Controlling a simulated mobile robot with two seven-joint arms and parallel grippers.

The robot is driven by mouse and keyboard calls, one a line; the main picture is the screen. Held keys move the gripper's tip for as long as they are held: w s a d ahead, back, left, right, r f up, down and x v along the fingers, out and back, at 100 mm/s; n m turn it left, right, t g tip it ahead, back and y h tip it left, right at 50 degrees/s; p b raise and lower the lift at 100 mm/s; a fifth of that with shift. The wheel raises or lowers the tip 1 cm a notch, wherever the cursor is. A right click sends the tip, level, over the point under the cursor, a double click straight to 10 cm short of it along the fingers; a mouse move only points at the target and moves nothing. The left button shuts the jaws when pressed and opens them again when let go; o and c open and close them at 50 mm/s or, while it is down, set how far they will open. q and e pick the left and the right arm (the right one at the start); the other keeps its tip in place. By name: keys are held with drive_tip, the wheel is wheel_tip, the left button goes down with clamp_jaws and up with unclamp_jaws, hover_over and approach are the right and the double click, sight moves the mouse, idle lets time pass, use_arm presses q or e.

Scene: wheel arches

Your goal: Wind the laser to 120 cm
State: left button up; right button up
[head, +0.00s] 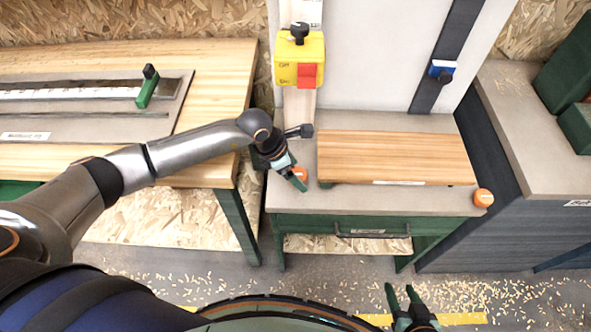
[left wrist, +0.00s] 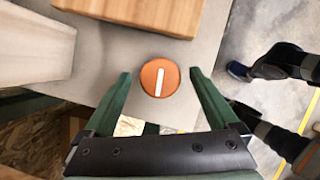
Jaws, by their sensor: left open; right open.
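An orange round knob (head: 300,174) sits at the left front corner of the grey bench. In the left wrist view this knob (left wrist: 160,78) has a white bar across its face. My left gripper (head: 299,182) is open beside it; in the wrist view its fingertips stand either side of the knob, apart from it. A second orange knob (head: 483,198) is at the right front corner. A blue block (head: 442,70) sits on a dark upright rail (head: 428,97); I cannot tell whether it is the laser. No 120 cm reading is legible. My right gripper (head: 405,298) is open and empty at the front.
A wooden board (head: 398,158) lies on the grey bench (head: 380,203). A yellow box (head: 311,48) with a red flap and dark knob stands behind. A scale (head: 70,93) with a green slider (head: 147,90) lies on the left table. Wood chips litter the floor.

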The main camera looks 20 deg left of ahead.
use_arm(q)
drive_tip(key=c, duration=1.4)
drive_tip(key=shift+f, duration=0.1)
